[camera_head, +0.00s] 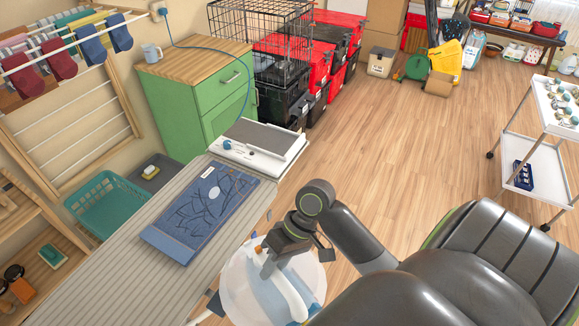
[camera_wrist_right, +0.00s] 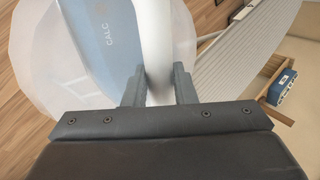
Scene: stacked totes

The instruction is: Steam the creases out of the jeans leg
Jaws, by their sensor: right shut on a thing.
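The blue jeans leg (camera_head: 180,232) lies flat on the grey striped ironing board (camera_head: 130,275), left of centre in the head view. Dark crease lines and a pale oval patch show on it. My right gripper (camera_head: 278,262) is shut on the white handle of a blue and white steam iron (camera_head: 262,290). The iron is off the board's right side, apart from the jeans. A pale translucent round shape surrounds it; I cannot tell what it is. In the right wrist view, the fingers (camera_wrist_right: 158,88) clasp the handle of the iron, marked CALC (camera_wrist_right: 95,45). My left gripper is out of view.
A white iron rest (camera_head: 255,160) with a grey pad stands at the board's far end. A green cabinet (camera_head: 215,105) is behind it. A teal basket (camera_head: 108,205) stands left of the board. A white cart (camera_head: 540,165) is at the right, with open floor between.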

